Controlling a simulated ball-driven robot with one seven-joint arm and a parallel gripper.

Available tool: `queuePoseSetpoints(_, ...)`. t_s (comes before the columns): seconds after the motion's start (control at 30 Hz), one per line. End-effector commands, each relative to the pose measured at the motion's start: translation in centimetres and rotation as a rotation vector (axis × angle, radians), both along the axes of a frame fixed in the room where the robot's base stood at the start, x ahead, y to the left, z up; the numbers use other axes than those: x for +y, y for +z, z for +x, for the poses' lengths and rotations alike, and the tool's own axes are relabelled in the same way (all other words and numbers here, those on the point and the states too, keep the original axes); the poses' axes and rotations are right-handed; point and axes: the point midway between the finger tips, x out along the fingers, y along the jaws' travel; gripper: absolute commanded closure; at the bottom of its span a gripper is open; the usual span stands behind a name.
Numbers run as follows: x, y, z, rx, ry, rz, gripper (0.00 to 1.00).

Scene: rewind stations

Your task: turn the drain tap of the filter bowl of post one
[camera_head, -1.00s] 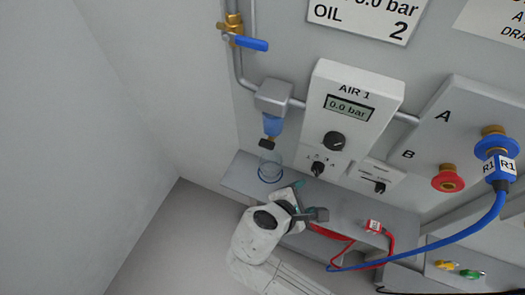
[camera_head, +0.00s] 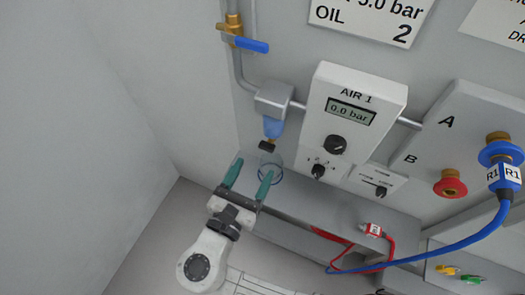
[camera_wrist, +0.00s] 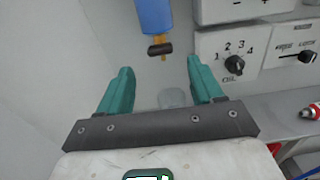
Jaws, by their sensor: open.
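The filter bowl (camera_head: 272,127) is blue and hangs under a grey block on the pipe at the left of the AIR 1 panel. Its drain tap (camera_head: 266,146) is a small dark handle at the bottom of the bowl. In the wrist view the bowl (camera_wrist: 155,15) is at the top, with the dark tap (camera_wrist: 160,49) and a brass stem below it. My gripper (camera_head: 251,169) is open and empty, its teal fingers pointing up towards the tap from below. In the wrist view the tap lies beyond the fingertips (camera_wrist: 160,76), between their lines and apart from both.
A clear cup (camera_head: 270,172) stands on the grey shelf (camera_head: 330,208) below the tap, partly behind my fingers. The AIR 1 panel (camera_head: 352,110) reads 0.0 bar. A brass valve with a blue lever (camera_head: 252,45) is above. Red and blue hoses are at right.

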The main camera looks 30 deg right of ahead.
Motion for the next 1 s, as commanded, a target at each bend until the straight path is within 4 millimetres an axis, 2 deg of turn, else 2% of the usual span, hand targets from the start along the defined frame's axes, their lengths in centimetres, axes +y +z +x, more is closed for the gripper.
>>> queuePoseSetpoints(0.1,-1.9,0.1,1.3,-0.001,-0.004,0.001,0.34)
queuePoseSetpoints(0.3,-4.0,0.1,2.8,-0.001,-0.002,0.001,0.34)
queuePoseSetpoints(0.5,-4.8,0.0,3.4,0.0,0.0,0.001,0.34)
queuePoseSetpoints(0.73,-4.8,0.0,3.5,-0.001,0.0,0.002,0.34)
queuePoseSetpoints(0.77,-4.8,0.0,3.5,-0.001,0.0,0.002,0.35)
queuePoseSetpoints(1.0,-4.8,0.0,3.5,-0.001,0.0,0.002,0.58)
